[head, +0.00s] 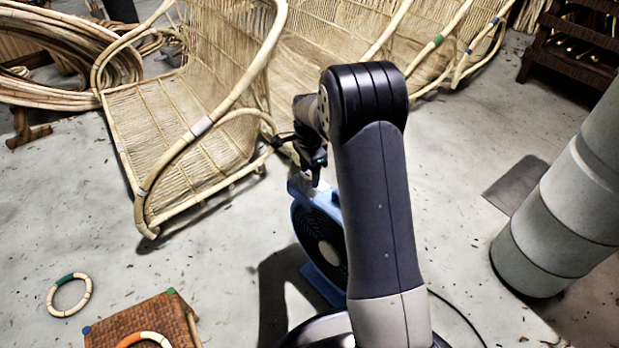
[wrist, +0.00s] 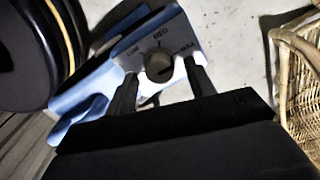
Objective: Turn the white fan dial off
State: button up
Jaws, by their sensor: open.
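The blue fan (head: 301,210) stands on the floor in the middle of the head view, partly hidden behind my arm. In the wrist view, its blue housing (wrist: 88,88) carries a white panel with dark printing, including what reads as MED above the dial. In the head view my gripper (head: 313,174) is just above the fan's top. The dial's exact setting is not clear.
A rattan chair (head: 180,130) stands close left of the fan. A woven stool (head: 140,322) and a rattan ring (head: 69,295) are at lower left. A thick grey column (head: 560,220) stands at right. A cable (head: 460,315) lies on the floor; open floor is between.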

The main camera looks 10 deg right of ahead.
jog(key=shift+f, duration=0.45)
jog(key=c, duration=1)
